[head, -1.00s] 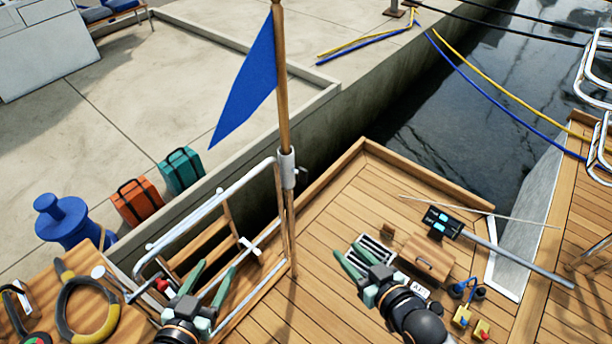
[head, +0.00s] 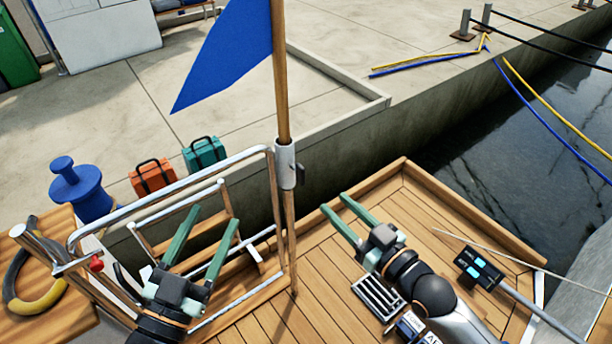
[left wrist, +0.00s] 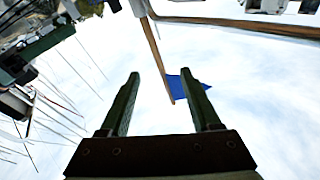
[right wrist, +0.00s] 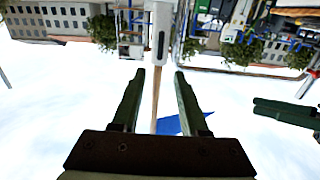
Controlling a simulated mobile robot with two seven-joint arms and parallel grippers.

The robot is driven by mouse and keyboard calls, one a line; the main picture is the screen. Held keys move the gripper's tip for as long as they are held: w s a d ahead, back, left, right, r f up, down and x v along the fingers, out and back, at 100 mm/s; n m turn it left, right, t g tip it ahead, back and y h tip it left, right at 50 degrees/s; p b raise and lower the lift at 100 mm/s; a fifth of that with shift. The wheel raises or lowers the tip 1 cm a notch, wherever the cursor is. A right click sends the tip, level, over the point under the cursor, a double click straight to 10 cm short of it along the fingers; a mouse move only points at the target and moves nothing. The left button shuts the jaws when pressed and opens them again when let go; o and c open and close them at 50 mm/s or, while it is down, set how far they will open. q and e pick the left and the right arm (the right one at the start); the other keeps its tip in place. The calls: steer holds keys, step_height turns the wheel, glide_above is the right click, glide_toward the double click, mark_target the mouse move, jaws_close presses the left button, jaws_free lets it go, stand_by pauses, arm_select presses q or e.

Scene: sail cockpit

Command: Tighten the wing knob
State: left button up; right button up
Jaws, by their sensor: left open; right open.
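The wooden flagstaff (head: 279,90) with a blue flag (head: 228,58) stands in a white holder (head: 284,160) on the stern rail. A small dark piece (head: 302,174) sticks out at the holder's right side; it may be the wing knob, but its shape is too small to tell. My left gripper (head: 213,215) is open and empty, left of the staff and below the holder in the head view. My right gripper (head: 335,202) is open and empty, right of the staff. The holder (right wrist: 158,35) also shows beyond the right fingertips in the right wrist view.
The tubular rail (head: 168,198) and a boarding ladder (head: 215,218) lie around my left gripper. A red knob (head: 96,264) sits on the rail's left side. A slotted tray (head: 377,298) and a dark-headed pole (head: 478,266) lie on deck. The deck's back right is fairly clear.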

mark_target(304, 174)
steer(key=b+x, duration=0.1)
steer(key=x, duration=0.4)
steer(key=shift+w+a, duration=0.25)
steer(key=shift+w, duration=0.1)
steer(key=b+x, duration=0.1)
steer(key=x, duration=0.4)
steer(key=shift+w+a+b, duration=0.15)
steer(key=shift+w+b, duration=0.1)
steer(key=shift+b, duration=0.15)
arm_select(q)
steer(key=s+r+m+t+h, duration=0.1)
steer(key=s+r+m+h, duration=0.2)
steer(key=r, duration=0.3)
steer(key=s+d+r+m+t+h, duration=0.1)
steer(key=s+r+m+t+h, duration=0.1)
steer(key=s+r+m+h, duration=0.2)
steer(key=shift+d+r+h, duration=0.3)
steer(key=shift+r+h, duration=0.6)
steer(key=shift+r, duration=0.55)
arm_select(e)
steer(key=shift+w+a, duration=0.35)
steer(key=shift+w, duration=0.15)
steer(key=shift+c, duration=0.3)
jaws_close()
